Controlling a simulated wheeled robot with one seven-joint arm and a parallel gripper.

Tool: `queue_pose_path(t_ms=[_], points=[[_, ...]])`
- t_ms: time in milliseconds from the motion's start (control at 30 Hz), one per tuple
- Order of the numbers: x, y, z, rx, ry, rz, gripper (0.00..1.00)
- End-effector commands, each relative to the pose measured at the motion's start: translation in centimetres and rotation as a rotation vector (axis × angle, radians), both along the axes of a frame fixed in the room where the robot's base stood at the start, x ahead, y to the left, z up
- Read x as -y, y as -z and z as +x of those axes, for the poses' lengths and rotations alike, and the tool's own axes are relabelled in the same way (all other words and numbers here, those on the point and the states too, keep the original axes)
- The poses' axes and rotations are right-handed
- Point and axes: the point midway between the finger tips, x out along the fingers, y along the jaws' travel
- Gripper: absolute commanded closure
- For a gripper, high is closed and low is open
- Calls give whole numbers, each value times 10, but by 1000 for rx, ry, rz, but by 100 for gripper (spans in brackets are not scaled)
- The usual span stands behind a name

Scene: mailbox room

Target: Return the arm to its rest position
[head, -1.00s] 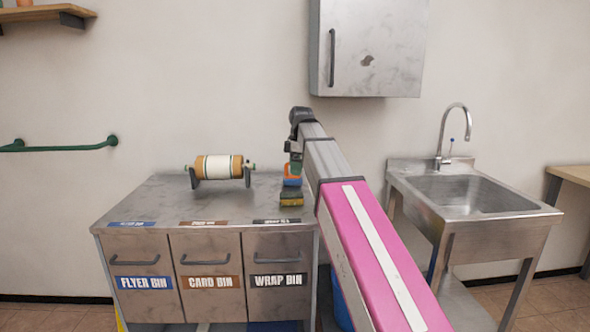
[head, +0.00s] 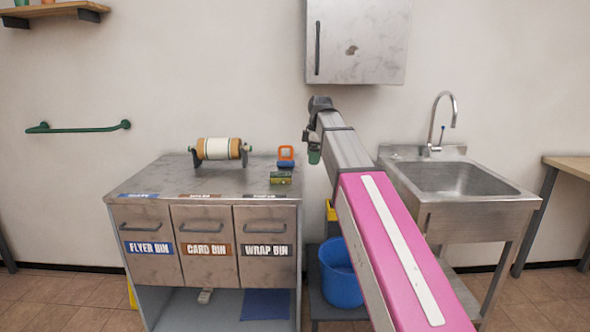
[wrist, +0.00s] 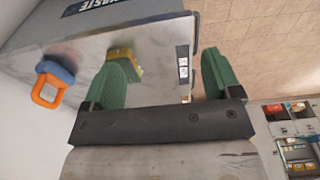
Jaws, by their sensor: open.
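My arm reaches forward from the lower right of the head view, a pink and grey link. My gripper (head: 313,150) is past the right edge of the metal cabinet's top, beside the counter and in front of the wall. In the wrist view my gripper (wrist: 170,82) shows two green fingers spread wide apart with nothing held between them. A small yellow-and-dark block (head: 281,178) lies on the cabinet top, and an orange and blue item (head: 286,157) stands behind it. Both also appear in the wrist view, near the left finger.
The metal cabinet (head: 150,183) carries a roll on a stand (head: 219,149) and has three labelled bins. A sink (head: 458,180) stands to the right, with a blue bucket (head: 340,275) between. A wall cabinet (head: 365,42) hangs above. Floor is visible at the left.

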Motion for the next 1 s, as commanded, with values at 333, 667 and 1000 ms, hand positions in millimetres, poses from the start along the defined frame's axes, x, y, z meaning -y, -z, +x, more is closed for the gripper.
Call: queue_pose_path(t_ms=[333, 667, 1000], points=[[9, 37, -5, -13, 107, -6, 16], [25, 100, -17, -32, 293, -19, 16], [57, 216, -57, -61, 672, -44, 16]])
